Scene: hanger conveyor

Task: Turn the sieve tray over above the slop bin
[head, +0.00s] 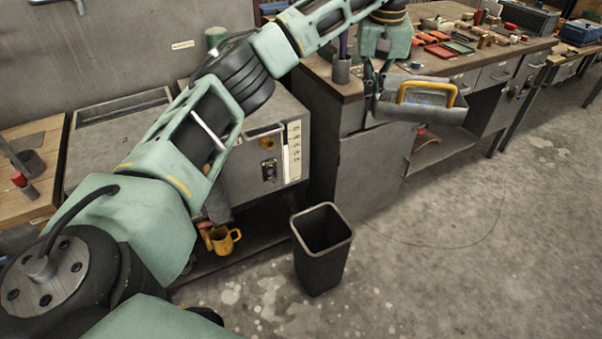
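The sieve tray (432,112) is a shallow grey metal tray, upright and roughly level, in front of the workbench. A yellow arched handle (428,86) stands over it, and something bluish shows inside. My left gripper (373,92) points down at the tray's left end, with its fingers closed on the rim; the exact contact is small in view. The slop bin (320,281) is a dark, open-topped bin on the floor, nearer and to the left of the tray. The tray is not over the bin. My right gripper is out of view.
The workbench (362,161) behind the tray carries red and green trays and small parts. The concrete floor (467,259) right of the bin is clear.

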